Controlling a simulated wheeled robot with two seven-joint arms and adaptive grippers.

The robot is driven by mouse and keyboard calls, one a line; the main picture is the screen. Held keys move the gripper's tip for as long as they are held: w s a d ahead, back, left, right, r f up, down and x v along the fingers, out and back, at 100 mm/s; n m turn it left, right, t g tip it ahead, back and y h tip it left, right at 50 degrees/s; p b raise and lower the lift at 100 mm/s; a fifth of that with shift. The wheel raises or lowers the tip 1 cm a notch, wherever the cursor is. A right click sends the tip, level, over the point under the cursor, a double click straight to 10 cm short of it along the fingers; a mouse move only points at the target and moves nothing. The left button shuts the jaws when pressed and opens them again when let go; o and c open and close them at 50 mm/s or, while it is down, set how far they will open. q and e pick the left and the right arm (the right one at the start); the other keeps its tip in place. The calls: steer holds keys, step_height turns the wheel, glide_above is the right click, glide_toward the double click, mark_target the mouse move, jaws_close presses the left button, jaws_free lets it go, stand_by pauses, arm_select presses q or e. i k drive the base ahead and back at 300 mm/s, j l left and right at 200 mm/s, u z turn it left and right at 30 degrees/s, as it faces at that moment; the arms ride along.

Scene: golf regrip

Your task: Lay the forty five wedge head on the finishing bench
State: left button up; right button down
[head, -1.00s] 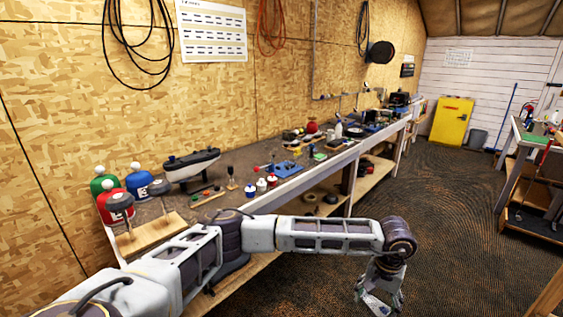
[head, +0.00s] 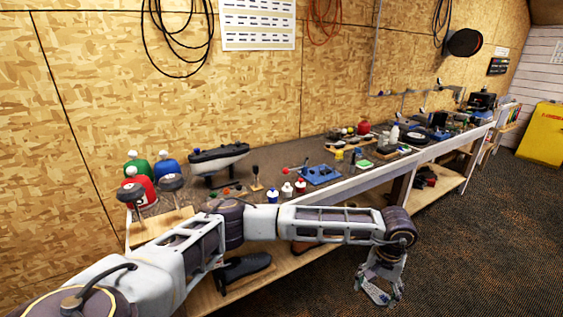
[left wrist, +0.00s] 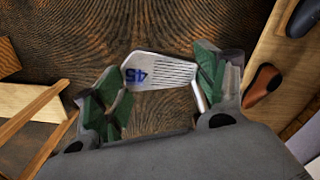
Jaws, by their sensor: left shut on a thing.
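The forty five wedge head (left wrist: 160,72) is a silver iron head with a blue "45" and grooves on its face. It shows in the left wrist view between the green-padded fingers of my left gripper (left wrist: 158,85), which is shut on it. In the head view my left gripper (head: 378,288) hangs low over the floor in front of the bench, with the wedge head (head: 376,294) small at its tips. A long workbench (head: 310,160) runs along the wall; I cannot tell whether it is the finishing bench. My right gripper is not in view.
Red, green and blue bottles (head: 140,182), a boat-shaped dark thing (head: 218,158), small capped bottles (head: 287,189) and a blue tool (head: 321,174) crowd the workbench. A lower shelf (head: 240,288) holds shoes. The floor (head: 470,230) at right is open. A yellow cabinet (head: 540,135) stands at far right.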

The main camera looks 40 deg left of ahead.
mark_target(280, 177)
steer(key=i+l+u, duration=0.25)
steer(key=u, duration=0.15)
steer(key=i+l+u, duration=0.8)
steer(key=k+l, duration=0.1)
